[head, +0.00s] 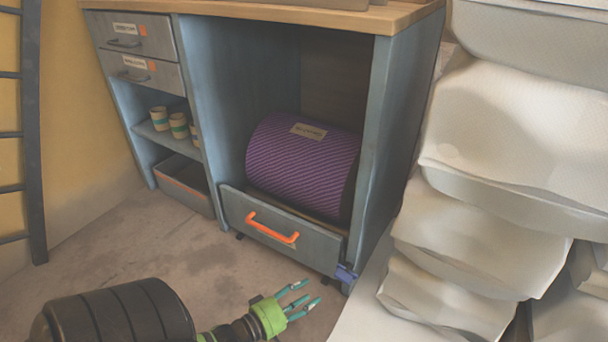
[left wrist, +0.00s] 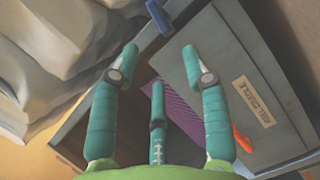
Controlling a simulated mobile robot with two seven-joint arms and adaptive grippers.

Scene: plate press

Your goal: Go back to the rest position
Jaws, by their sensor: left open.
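My left gripper (head: 307,293) is low in front of the blue-grey cabinet (head: 222,90), its teal fingers spread and empty. It is apart from the lower front panel (head: 240,212) and its orange handle (head: 272,229). In the left wrist view the open fingers of the left gripper (left wrist: 160,52) frame the cabinet front, with the orange handle (left wrist: 242,139) to the right and a strip of purple roll (left wrist: 182,118) behind the fingers. My right gripper is not in view.
The purple patterned roll (head: 300,165) lies in the cabinet bay. A blue latch (head: 345,273) is at the panel's right end. White stacked bundles (head: 500,150) crowd the right side. A dark ladder (head: 33,130) stands at the left.

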